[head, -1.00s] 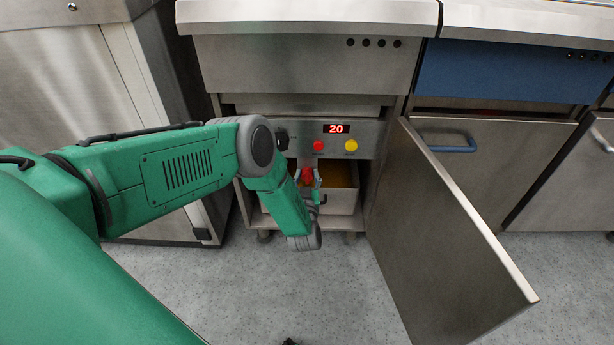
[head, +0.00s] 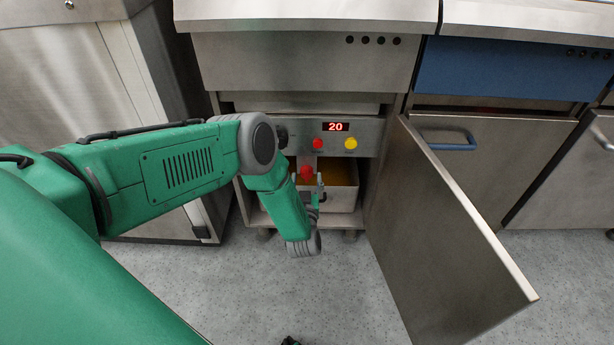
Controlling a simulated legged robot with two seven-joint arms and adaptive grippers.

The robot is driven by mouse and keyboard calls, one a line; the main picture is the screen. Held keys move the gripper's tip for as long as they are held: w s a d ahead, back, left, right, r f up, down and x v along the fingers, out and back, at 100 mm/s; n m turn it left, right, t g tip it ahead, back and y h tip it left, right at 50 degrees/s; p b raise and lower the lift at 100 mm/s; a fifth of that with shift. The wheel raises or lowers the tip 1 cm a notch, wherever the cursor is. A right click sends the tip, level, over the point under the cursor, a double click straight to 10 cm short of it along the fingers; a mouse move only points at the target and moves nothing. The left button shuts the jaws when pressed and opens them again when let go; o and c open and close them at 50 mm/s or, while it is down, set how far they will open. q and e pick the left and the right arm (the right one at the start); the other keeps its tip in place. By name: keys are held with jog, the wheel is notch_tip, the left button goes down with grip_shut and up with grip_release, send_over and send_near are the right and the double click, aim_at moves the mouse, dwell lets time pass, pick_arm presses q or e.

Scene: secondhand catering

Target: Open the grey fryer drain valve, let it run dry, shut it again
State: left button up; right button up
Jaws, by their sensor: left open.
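The grey fryer (head: 300,62) stands in the middle with its cabinet open. Inside, a red valve handle (head: 307,171) shows below the control panel. A steel pan (head: 342,201) sits under it, with amber-brown contents visible. My left gripper (head: 309,184) is open, reaching into the cabinet at the red handle, with a finger just right of and below it. I cannot tell whether it touches the handle. My forearm and wrist hide the left part of the opening and the pan's left side. No stream from the valve can be made out.
The cabinet door (head: 445,230) is swung open to the right, its edge jutting toward me. A panel (head: 336,127) shows a red 20, a red button (head: 317,144) and a yellow button (head: 351,144). A blue-panelled unit (head: 500,72) stands right.

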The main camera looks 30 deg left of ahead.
pick_arm(q)
jog(key=v, duration=1)
jog(key=shift+d, duration=0.2)
jog(key=shift+f, duration=0.15)
jog(key=s+d+f+m+g+h, duration=0.2)
jog(key=s+d+m+g+h, duration=0.4)
jog(key=s+h, duration=0.3)
jog(key=s+a+r+g, duration=0.1)
jog(key=s+r+g, duration=0.15)
jog(key=s, duration=0.45)
jog(key=s+a+r+m+g, duration=0.1)
jog(key=s+a+r+g, duration=0.1)
jog(key=s+g, duration=0.35)
jog(key=s+a+r+g, duration=0.1)
jog(key=s+r, duration=0.1)
jog(key=s, duration=0.6)
notch_tip(320, 180, up, 13)
jog(key=p, duration=1.4)
jog(key=shift+w+r, duration=0.2)
jog(key=shift+w, duration=0.1)
